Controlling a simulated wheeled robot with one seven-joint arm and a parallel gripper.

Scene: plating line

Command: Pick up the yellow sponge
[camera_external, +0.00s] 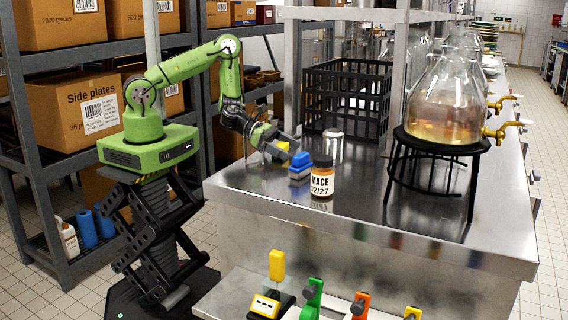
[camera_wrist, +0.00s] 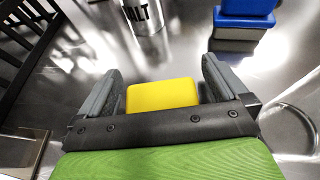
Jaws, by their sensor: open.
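The yellow sponge (camera_external: 283,147) lies on the steel counter in the external view, partly hidden by my gripper (camera_external: 285,143). In the wrist view, the yellow sponge (camera_wrist: 162,94) shows as a yellow block between the two grey fingers of my gripper (camera_wrist: 160,80). The fingers are apart, with a gap on each side of the sponge. The near part of the sponge is hidden behind the dark gripper bar. I cannot tell how far the fingers are above the counter.
A blue block-like item (camera_external: 299,166) stands just right of my gripper. A brown MACE jar (camera_external: 322,182) and a salt shaker (camera_external: 333,146) are close by. A black crate (camera_external: 347,98) stands behind, and a glass dispenser (camera_external: 447,98) on a black stand is right.

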